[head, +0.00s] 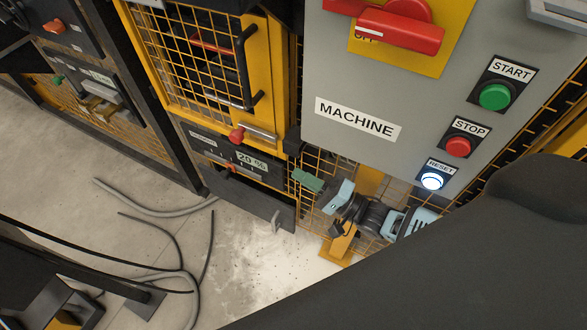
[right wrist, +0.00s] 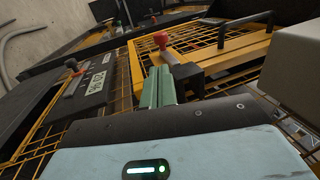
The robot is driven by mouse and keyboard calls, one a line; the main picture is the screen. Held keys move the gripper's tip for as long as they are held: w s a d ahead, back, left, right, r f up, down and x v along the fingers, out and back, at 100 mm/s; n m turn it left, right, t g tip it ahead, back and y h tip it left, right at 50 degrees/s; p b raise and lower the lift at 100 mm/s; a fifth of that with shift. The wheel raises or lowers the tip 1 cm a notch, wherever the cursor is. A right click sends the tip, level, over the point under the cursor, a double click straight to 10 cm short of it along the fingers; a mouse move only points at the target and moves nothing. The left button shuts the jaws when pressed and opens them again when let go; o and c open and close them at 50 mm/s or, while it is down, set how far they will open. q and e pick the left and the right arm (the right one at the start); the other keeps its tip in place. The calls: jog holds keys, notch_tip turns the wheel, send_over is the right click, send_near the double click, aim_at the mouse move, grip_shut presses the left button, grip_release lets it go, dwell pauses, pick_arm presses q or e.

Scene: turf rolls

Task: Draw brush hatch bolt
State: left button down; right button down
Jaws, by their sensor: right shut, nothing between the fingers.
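The hatch (head: 205,55) is a yellow-framed mesh door with a black upright handle (head: 247,62). Its bolt (head: 262,134) is a silver rod with a red knob (head: 236,134), low on the yellow frame. My right gripper (head: 307,180) has green fingers, closed together and empty, below and right of the bolt in the head view. In the right wrist view the shut green fingers (right wrist: 158,88) point toward the red knob (right wrist: 161,39), which shows just beyond their tips; contact cannot be made out. My left gripper is not in view.
A grey MACHINE panel (head: 350,90) with a red switch handle (head: 400,30) and START, STOP and lit RESET buttons (head: 432,181) stands right. Below the hatch is a dark panel (head: 215,152) marked 20 %. Hoses (head: 150,205) lie on the concrete floor.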

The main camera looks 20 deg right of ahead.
jog(key=shift+s, duration=0.1)
dwell(0.5)
